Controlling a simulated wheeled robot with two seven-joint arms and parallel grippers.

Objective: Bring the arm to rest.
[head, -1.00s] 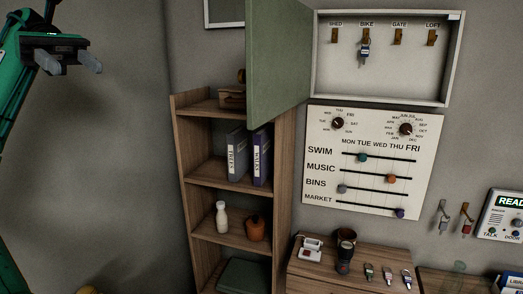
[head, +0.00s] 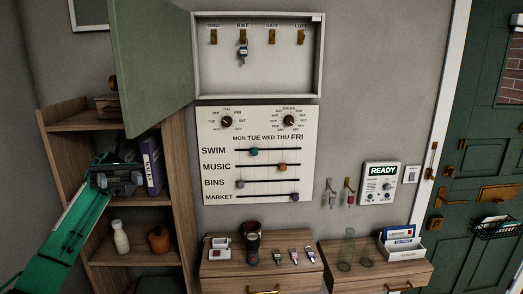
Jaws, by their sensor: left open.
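My left gripper (head: 118,181) is at the left of the head view, on my green arm that comes up from the lower left. It is open, and I see nothing between its fingers. It shows in front of the shelf unit (head: 174,215) and covers part of the binders there; I cannot tell whether it touches the shelf. My right gripper is out of view.
The green door (head: 155,80) of the key cabinet (head: 318,60) stands open above the shelf. A white bottle (head: 121,238) and an orange pot (head: 159,240) stand below the gripper.

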